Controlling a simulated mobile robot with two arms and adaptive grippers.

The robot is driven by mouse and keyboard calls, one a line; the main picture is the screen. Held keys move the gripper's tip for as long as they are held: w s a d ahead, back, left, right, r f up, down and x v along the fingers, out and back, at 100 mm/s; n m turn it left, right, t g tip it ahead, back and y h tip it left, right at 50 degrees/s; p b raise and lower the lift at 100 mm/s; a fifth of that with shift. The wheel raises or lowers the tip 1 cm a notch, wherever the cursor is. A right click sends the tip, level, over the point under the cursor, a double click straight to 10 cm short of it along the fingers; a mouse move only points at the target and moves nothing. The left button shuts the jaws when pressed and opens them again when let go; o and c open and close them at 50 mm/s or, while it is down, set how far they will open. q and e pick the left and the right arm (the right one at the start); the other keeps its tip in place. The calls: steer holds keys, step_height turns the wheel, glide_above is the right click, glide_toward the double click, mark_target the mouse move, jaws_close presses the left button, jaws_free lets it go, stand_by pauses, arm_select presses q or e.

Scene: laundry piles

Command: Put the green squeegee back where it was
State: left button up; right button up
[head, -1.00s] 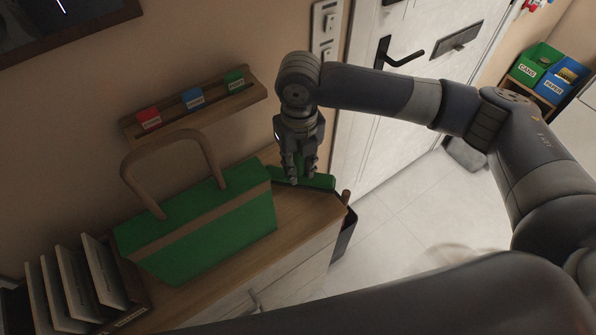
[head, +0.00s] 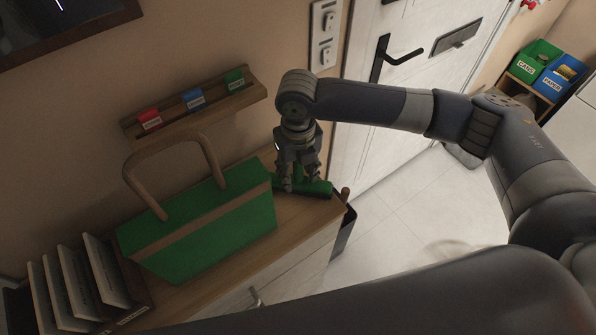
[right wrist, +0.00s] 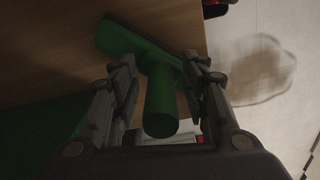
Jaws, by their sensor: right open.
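The green squeegee (head: 318,188) is at the right end of the wooden cabinet top, beside the green bag. In the right wrist view its wide head (right wrist: 122,40) points to the upper left, and its round handle (right wrist: 160,105) points toward the camera. My right gripper (head: 298,188) is over it from above. In the right wrist view the open fingers (right wrist: 160,68) stand on either side of the handle. Whether either finger touches it is hard to tell. My left gripper is not in view.
The green bag (head: 215,235) with a tan handle stands just left of the gripper. A wall rack (head: 195,105) with red, blue and green labelled pieces hangs above. Upright boards (head: 75,285) stand at the left. A dark bin (head: 342,235) is beyond the cabinet's right end.

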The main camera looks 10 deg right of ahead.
step_height(320, 180, up, 10)
steer(key=shift+r+b, duration=0.2)
steer(key=shift+b, duration=1)
steer(key=shift+r, duration=0.6)
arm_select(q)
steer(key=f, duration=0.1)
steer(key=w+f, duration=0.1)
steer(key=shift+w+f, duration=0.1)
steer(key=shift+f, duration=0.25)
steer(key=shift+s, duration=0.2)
